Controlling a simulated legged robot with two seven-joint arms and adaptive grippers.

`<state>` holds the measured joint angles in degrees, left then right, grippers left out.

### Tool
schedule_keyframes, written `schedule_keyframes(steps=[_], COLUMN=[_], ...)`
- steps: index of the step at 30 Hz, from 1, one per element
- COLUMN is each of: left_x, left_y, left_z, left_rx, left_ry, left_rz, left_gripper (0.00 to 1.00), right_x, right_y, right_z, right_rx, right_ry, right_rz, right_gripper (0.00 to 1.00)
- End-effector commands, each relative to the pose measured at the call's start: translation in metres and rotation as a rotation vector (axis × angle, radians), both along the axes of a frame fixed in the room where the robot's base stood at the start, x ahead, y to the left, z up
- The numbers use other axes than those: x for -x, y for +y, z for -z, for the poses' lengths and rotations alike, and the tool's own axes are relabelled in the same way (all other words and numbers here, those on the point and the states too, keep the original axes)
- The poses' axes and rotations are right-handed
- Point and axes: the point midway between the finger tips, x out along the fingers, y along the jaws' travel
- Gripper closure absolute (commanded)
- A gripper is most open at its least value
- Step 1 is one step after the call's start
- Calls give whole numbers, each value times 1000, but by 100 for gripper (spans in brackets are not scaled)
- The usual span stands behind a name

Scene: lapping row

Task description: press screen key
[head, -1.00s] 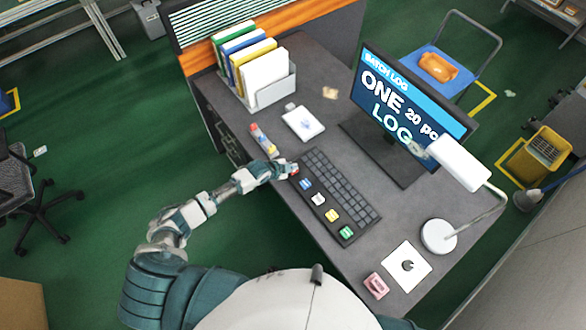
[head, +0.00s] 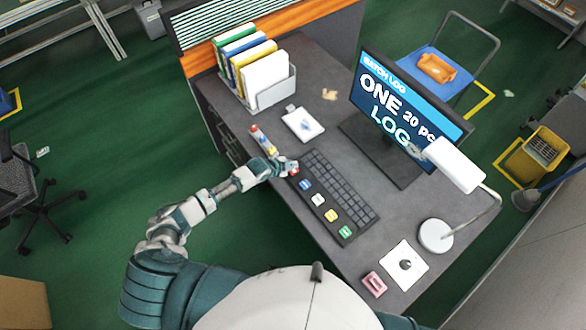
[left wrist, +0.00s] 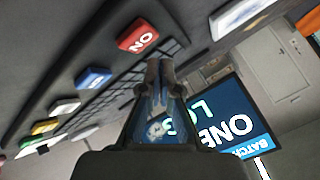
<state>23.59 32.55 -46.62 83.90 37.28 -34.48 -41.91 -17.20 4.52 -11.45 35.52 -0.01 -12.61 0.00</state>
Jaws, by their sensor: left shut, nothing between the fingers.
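The monitor (head: 408,112) stands on the desk and reads "BATCH LOG", "ONE 20 pc" and "LOG"; it also shows in the left wrist view (left wrist: 240,103). In front of it lies a dark keyboard (head: 345,188) with a row of big coloured keys: red (left wrist: 138,36), blue (left wrist: 93,78), white (head: 318,199), yellow (head: 331,215) and green (head: 345,231). The red key reads "NO" in the left wrist view. My left gripper (head: 286,168) is shut and empty, right by the red key at the keyboard's left end. I cannot tell whether it touches the key. My right gripper is out of view.
Coloured markers (head: 263,139) lie beside my left gripper. A white card (head: 303,124) and a rack of binders (head: 272,91) are behind. A white lamp (head: 436,235) stands at the right, near a pink block (head: 374,284) and a white sheet (head: 404,265).

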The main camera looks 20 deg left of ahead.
Motion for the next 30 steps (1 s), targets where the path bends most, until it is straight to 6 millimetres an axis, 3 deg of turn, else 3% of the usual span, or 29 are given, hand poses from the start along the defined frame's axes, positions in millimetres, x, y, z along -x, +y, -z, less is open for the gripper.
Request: schedule_keyframes(steps=[3,11,30], left_x=[0,0,3], left_y=[0,0,-3], left_z=[-18,-41,-40], left_rx=[-1,0,5], left_ry=[-1,-1,6], left_rz=[0,-1,-1], left_gripper=[100,100,100], right_x=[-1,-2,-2], right_y=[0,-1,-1], right_z=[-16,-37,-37], right_rx=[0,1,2], right_ry=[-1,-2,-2], right_rz=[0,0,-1], right_gripper=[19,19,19])
